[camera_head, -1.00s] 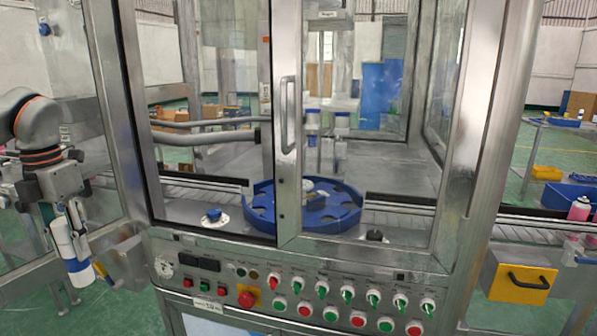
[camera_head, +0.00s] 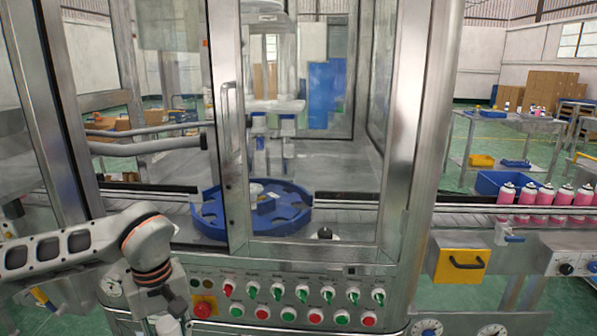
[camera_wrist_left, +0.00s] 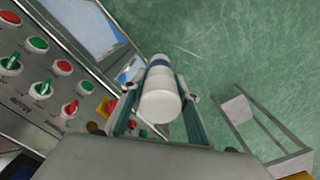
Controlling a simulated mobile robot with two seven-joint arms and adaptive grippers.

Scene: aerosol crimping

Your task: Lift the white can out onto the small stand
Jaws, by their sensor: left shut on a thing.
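The white can (camera_wrist_left: 160,105), with a blue band near its far end, is between the fingers of my left gripper (camera_wrist_left: 160,90) in the left wrist view. The fingers close on its sides, and the can hangs in the air over the green floor, beside the control panel. In the head view my left arm comes in at the lower left, in front of the panel; its fingers and the can are below the picture edge. My right gripper is not in view.
The glass-walled machine holds a blue rotary plate (camera_head: 285,214). Its control panel (camera_head: 290,300) has red and green knobs. A conveyor at right carries several pink cans (camera_head: 540,193). A yellow box (camera_head: 459,256) with a black handle sticks out at right.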

